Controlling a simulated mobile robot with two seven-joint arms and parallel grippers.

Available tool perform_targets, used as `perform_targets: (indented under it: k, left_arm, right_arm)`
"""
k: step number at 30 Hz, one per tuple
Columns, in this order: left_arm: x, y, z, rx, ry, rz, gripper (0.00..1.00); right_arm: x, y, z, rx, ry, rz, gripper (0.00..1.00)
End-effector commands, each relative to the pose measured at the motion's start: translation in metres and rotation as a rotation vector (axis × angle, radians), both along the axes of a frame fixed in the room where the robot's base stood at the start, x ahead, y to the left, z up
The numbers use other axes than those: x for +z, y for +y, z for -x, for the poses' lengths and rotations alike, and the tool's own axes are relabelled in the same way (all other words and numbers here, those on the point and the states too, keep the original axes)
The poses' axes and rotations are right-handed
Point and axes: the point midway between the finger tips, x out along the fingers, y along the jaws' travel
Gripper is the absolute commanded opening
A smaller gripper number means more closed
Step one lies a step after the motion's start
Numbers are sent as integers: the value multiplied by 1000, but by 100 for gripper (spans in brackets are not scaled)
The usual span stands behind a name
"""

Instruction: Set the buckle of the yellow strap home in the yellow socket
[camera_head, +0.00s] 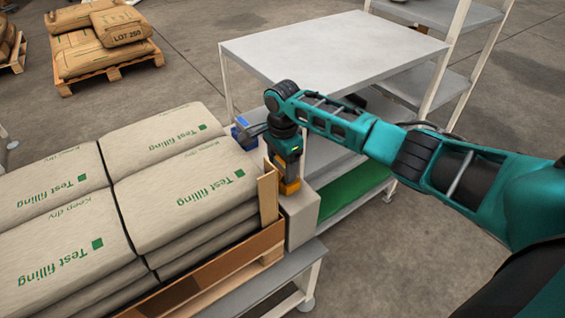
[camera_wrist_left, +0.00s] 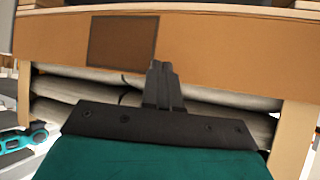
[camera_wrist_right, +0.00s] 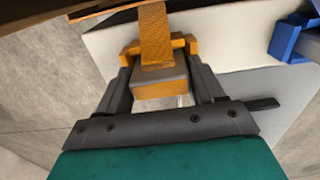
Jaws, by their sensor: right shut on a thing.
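My right gripper (camera_head: 287,150) points down at the corner of the sack load, beside the wooden post. In the right wrist view its fingers (camera_wrist_right: 162,85) are shut on the buckle (camera_wrist_right: 160,90), a block with a grey top and orange-yellow front. The yellow strap (camera_wrist_right: 155,30) runs away from it. Yellow side pieces just beyond the fingertips appear to be the yellow socket (camera_wrist_right: 190,43); it also shows below the gripper in the head view (camera_head: 289,187). How deep the buckle sits is hidden.
Stacked sacks (camera_head: 180,195) fill the pallet at left, with a wooden edge board (camera_head: 235,262). A blue fitting (camera_head: 243,131) stands behind my right gripper. A pale block (camera_head: 300,215) lies under the yellow socket. A grey shelf table (camera_head: 330,45) stands behind.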

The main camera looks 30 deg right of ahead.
Motion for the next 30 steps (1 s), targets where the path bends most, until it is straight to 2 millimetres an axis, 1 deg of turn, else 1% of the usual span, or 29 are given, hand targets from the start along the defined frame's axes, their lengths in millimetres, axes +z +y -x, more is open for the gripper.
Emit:
perform_targets:
  k: [1,9,18,20,23,27,30]
  left_arm:
    - [1,0,0,0,-1,0,0]
    - [-1,1,1,0,1,-2,0]
    - [-3,1,2,1,3,-1,0]
    - [0,1,2,0,3,-2,0]
    - [5,1,2,1,0,-3,0]
    - [10,4,2,5,-8,-8,0]
    - [8,8,5,8,2,-15,0]
  right_arm:
    - [-1,0,0,0,0,-1,69]
    - [-1,0,0,0,0,0,93]
    - [2,-1,0,0,0,1,93]
    - [11,0,0,0,-1,0,93]
    - [28,0,0,0,-2,0,93]
    - [60,0,-1,1,-4,-2,93]
    - [81,0,-1,1,-2,-1,93]
